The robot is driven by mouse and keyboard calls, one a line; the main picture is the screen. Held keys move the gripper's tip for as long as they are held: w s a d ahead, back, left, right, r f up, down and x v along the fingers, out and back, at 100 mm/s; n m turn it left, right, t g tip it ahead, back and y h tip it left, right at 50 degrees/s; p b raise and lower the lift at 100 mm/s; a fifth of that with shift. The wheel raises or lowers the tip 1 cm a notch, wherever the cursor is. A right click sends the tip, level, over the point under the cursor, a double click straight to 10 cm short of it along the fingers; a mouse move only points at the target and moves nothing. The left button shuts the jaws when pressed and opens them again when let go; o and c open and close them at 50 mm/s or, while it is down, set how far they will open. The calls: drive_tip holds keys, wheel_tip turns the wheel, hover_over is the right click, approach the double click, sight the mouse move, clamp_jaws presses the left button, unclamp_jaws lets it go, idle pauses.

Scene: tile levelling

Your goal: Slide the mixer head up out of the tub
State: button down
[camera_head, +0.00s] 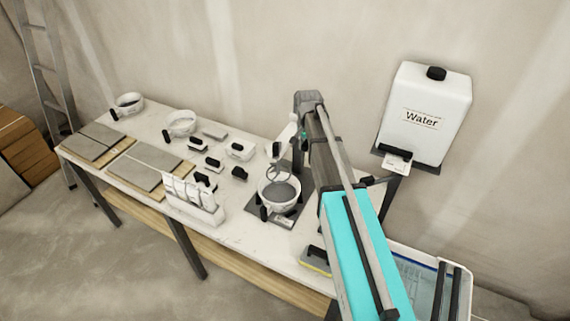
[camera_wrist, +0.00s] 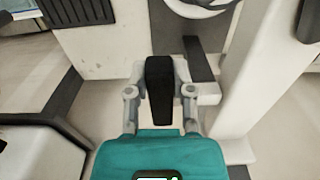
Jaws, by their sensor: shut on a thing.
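The white tub (camera_head: 280,205) stands on a dark base plate at the right part of the bench, with grey material inside. The mixer's whisk (camera_head: 274,171) shows as grey loops at the tub's back rim; I cannot tell how deep it reaches. The white mixer stand (camera_head: 285,137) rises behind the tub, partly covered by my arm. In the wrist view my gripper (camera_wrist: 160,92) is shut on a black handle (camera_wrist: 160,75), one finger on each side. A white block lies just behind the handle. My gripper is hidden behind my arm in the head view.
A Water tank (camera_head: 435,115) hangs on the wall at the right. A white rack (camera_head: 193,197) stands left of the tub. Several small black-and-white tools lie farther left, with grey tiles (camera_head: 145,165) on boards. A pale bin (camera_head: 432,262) is at the lower right.

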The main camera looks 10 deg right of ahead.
drive_tip(key=shift+r+p, duration=2.1)
drive_tip(key=shift+r, duration=0.2)
drive_tip(key=shift+c, duration=1.4)
unclamp_jaws()
drive_tip(key=shift+f, duration=0.25)
wheel_tip(320, 180, up, 7)
drive_tip(key=p, duration=0.6)
drive_tip(key=shift+p, duration=0.3)
drive_tip(key=s+f+n+b, duration=0.3)
drive_tip(key=s+f+b, duration=0.4)
drive_tip(key=s, duration=0.4)
drive_tip(key=s+f+n+b, duration=0.3)
drive_tip(key=s+f+b, duration=0.5)
drive_tip(key=s, duration=0.4)
drive_tip(key=shift+s+a+f+n, duration=0.15)
drive_tip(key=shift+n, duration=0.25)
